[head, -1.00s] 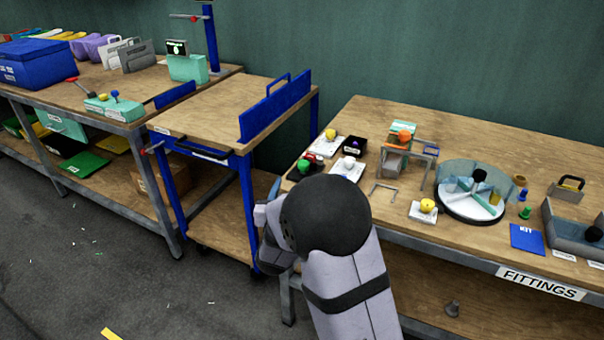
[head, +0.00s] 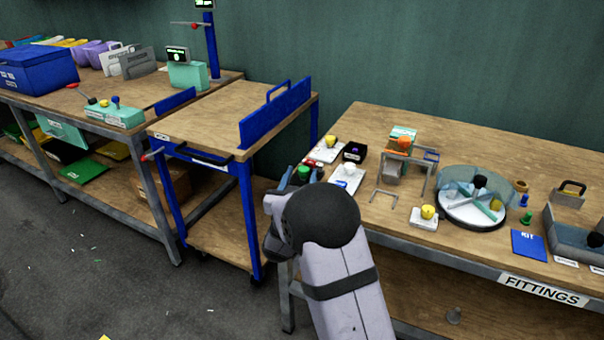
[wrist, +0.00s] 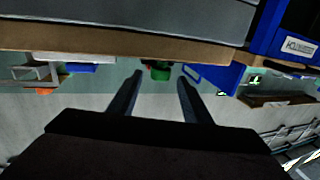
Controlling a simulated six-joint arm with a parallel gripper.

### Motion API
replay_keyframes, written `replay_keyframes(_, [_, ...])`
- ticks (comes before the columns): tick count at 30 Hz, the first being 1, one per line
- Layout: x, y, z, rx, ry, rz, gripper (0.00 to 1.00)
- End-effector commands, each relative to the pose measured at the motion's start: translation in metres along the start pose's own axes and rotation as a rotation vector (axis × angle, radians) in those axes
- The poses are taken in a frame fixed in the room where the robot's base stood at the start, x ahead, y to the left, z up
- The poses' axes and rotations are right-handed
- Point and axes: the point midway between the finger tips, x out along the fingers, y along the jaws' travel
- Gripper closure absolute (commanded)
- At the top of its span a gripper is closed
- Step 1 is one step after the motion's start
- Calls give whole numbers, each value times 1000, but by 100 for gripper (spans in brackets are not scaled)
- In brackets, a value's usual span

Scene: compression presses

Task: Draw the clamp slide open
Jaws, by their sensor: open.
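I cannot tell for sure which part is the clamp slide. A green knob (head: 304,173) stands at the left end of the fittings bench (head: 460,140), beside a white plate with a white knob (head: 347,171). My gripper (head: 297,177) is at this end of the bench, partly hidden by my dark wrist. In the wrist view its two dark fingers (wrist: 157,85) are apart, with the green knob (wrist: 160,72) showing beyond and between their tips. Nothing is seen held. Whether the fingers touch the knob cannot be told.
A grey frame with an orange knob (head: 404,143), a yellow knob on a white block (head: 427,213) and a round clear-walled dial (head: 470,213) stand right of my gripper. A blue-framed cart (head: 215,120) is close on the left. Open floor (head: 90,250) lies in front.

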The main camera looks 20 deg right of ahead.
Motion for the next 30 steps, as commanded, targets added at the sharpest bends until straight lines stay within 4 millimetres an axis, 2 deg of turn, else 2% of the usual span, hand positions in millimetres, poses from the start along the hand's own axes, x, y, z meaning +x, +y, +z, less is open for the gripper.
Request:
replay_keyframes(5, [12, 0, 0, 0, 0, 1, 56])
replay_keyframes(14, [14, 0, 0, 0, 0, 0, 56])
replay_keyframes(15, [14, 0, 0, 0, 0, 0, 58])
replay_keyframes(20, [14, 0, 0, 0, 0, 0, 96])
replay_keyframes(21, [14, 0, 0, 0, 0, 0, 100])
replay_keyframes(26, [10, -2, 0, 0, 0, -2, 100])
replay_keyframes(30, [-6, -7, -1, 1, 0, -3, 100])
